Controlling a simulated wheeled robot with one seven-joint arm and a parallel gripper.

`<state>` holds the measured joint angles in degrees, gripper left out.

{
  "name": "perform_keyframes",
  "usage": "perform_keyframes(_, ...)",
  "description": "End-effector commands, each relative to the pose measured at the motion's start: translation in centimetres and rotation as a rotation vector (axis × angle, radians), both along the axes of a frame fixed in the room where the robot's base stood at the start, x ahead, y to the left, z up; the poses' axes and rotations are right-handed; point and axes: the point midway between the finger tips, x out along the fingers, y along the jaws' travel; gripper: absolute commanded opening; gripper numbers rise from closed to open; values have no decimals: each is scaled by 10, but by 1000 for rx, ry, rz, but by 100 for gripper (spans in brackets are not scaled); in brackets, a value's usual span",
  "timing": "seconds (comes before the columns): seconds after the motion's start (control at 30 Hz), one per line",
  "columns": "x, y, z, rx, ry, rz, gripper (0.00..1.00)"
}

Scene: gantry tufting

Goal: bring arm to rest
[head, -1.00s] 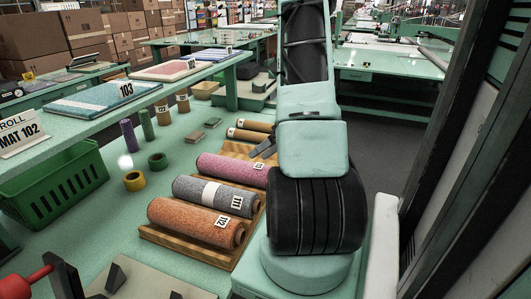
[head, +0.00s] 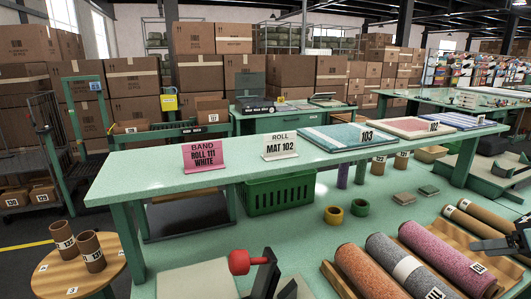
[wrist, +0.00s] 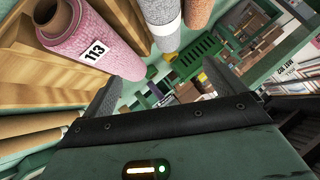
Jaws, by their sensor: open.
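My gripper (wrist: 165,92) is open, its two fingers apart with nothing between them in the wrist view. The grey roll (head: 408,265) wears a white band and lies between the pink roll and the orange roll (head: 362,272). Most of my arm is outside the head view.
The rolls lie on a wooden rack (head: 338,280) on the green table. A raised shelf (head: 300,160) carries a pink sign (head: 203,156), a white sign (head: 280,145) and several mats. A green basket (head: 278,193) stands beneath it. Yellow (head: 334,214) and green tape rolls (head: 360,207) stand nearby.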

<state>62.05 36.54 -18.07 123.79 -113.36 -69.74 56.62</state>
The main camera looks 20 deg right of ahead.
Motion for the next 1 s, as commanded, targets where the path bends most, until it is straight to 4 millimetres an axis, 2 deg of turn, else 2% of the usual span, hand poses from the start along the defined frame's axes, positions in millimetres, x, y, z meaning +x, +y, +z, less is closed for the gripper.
perform_keyframes(0.03,23,2,5,-64,-15,0,95)
perform_keyframes(0.2,108,12,27,-346,-50,-66,95)
perform_keyframes(0.33,154,39,45,-509,-26,-123,95)
perform_keyframes(0.47,174,83,58,-604,48,-162,95)
perform_keyframes(0.57,172,127,62,-637,135,-163,95)
perform_keyframes(0.67,157,177,62,-635,238,-134,95)
perform_keyframes(0.8,122,246,59,-597,380,-49,95)
perform_keyframes(0.97,71,318,58,-527,523,87,95)
perform_keyframes(1.0,63,338,58,-525,537,142,95)
